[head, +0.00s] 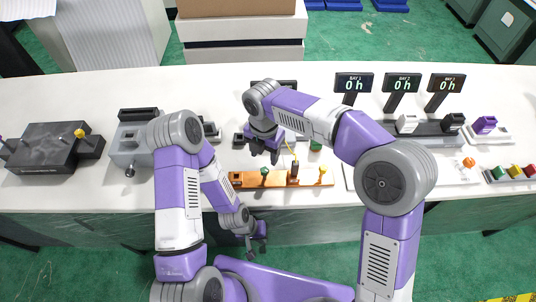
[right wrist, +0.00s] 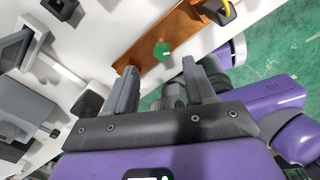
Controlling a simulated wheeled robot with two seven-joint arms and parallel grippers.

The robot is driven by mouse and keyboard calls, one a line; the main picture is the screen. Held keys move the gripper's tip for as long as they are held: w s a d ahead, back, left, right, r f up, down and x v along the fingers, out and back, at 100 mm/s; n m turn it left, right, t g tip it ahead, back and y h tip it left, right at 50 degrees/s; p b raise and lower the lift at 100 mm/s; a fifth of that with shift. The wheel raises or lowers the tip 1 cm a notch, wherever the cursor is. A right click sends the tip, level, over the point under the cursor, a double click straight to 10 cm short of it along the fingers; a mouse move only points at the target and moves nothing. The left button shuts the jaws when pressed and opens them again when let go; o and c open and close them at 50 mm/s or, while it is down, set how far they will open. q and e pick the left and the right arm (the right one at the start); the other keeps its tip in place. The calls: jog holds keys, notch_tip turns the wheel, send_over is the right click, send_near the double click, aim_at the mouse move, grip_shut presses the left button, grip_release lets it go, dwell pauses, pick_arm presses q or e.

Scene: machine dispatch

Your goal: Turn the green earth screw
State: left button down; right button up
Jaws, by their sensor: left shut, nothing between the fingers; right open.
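The green earth screw (head: 264,172) stands on an orange-brown strip (head: 279,181) near the table's front edge. In the right wrist view the screw's green head (right wrist: 161,50) lies ahead of the fingertips, between their lines, and apart from them. My right gripper (head: 264,154) is open and empty, just behind and above the screw; its fingers also show in the right wrist view (right wrist: 160,68). My left gripper (head: 259,246) is shut and empty, low in front of the table edge, away from the strip.
On the strip, a dark plug (head: 294,173) with a yellow wire and a yellow-orange knob (head: 323,171) stand right of the screw. Grey machines (head: 130,140) stand left. Three "0 h" displays (head: 403,83) stand at the back right. My right forearm passes above the strip's right side.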

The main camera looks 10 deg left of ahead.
aim_at(264, 169)
jog(key=f, duration=0.1)
jog(key=f+b, duration=0.1)
jog(key=f, duration=0.3)
jog(key=shift+s+f+b, duration=0.25)
jog(key=shift+s+b, duration=0.05)
jog(key=shift+s, duration=0.1)
jog(key=shift+f, duration=0.65)
grip_shut()
